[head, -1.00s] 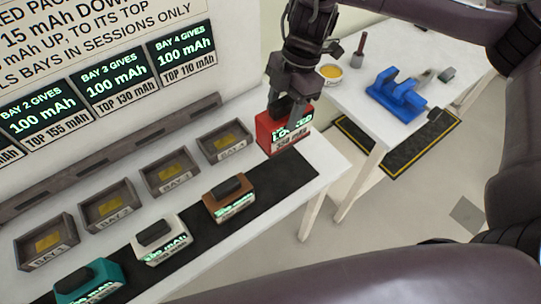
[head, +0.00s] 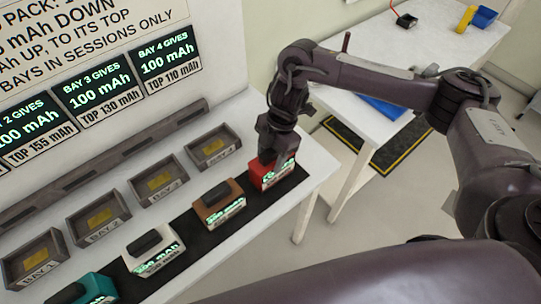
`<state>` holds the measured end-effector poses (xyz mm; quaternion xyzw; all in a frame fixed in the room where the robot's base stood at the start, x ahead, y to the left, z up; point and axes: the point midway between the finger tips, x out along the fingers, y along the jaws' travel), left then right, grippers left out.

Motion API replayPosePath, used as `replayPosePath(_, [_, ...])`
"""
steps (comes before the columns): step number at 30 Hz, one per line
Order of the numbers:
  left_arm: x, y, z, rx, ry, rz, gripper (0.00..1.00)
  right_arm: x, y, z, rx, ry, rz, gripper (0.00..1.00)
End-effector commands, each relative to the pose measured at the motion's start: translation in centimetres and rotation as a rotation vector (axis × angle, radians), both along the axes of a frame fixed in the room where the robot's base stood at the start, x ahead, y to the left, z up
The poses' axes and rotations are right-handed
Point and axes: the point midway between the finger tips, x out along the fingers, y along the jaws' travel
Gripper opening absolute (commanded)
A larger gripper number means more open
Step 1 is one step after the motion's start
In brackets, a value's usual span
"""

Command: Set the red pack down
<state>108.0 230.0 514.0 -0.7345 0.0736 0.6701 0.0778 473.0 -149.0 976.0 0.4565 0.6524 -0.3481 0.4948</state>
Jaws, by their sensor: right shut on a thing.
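The red pack (head: 281,176) is at the right-hand end of the black mat (head: 227,229), in line with the other packs. It looks upright, and its base seems to be at mat level, though I cannot tell if it bears its full weight there. My right gripper (head: 270,156) points down over the pack and is shut on its top, hiding the handle. The lit label on the pack's front is too small to read. My left gripper is not in view.
Brown (head: 222,210), white (head: 152,255) and teal (head: 90,290) packs stand on the mat. Behind them are several open bays, including Bay 1 (head: 33,279) at the left. The white bench (head: 318,163) ends just right of the red pack. A second table stands beyond.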

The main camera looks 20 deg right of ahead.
Motion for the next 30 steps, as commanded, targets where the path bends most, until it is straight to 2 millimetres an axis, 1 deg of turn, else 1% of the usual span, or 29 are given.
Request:
replayPosePath(1, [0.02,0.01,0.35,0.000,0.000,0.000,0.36,0.02,0.00,-0.36,0.001,0.001,-0.002,0.00])
replayPosePath(3, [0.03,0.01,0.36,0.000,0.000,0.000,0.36,0.07,0.02,-0.83,0.001,-0.003,-0.001,0.00])
replayPosePath(9, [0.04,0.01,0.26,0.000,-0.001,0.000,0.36,0.08,0.03,-0.89,0.001,-0.004,0.000,0.00])
replayPosePath(13, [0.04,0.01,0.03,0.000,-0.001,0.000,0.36,0.07,0.04,-1.27,0.001,-0.003,0.000,0.00])
replayPosePath(14, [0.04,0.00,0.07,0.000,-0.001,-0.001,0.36,0.03,0.00,-1.29,0.000,-0.002,0.000,0.55])
replayPosePath(18, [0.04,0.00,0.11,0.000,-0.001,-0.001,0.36,0.02,0.00,-1.25,-0.001,-0.001,0.001,0.73])
replayPosePath(26, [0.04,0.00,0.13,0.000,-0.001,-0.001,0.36,0.02,0.00,-1.20,-0.001,-0.001,0.000,0.74])
replayPosePath(29, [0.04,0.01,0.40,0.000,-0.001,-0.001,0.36,0.05,-0.02,-0.69,0.000,-0.002,0.000,0.74])
replayPosePath(30, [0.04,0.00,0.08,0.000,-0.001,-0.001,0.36,0.13,-0.12,-0.54,0.001,-0.003,-0.001,0.74])
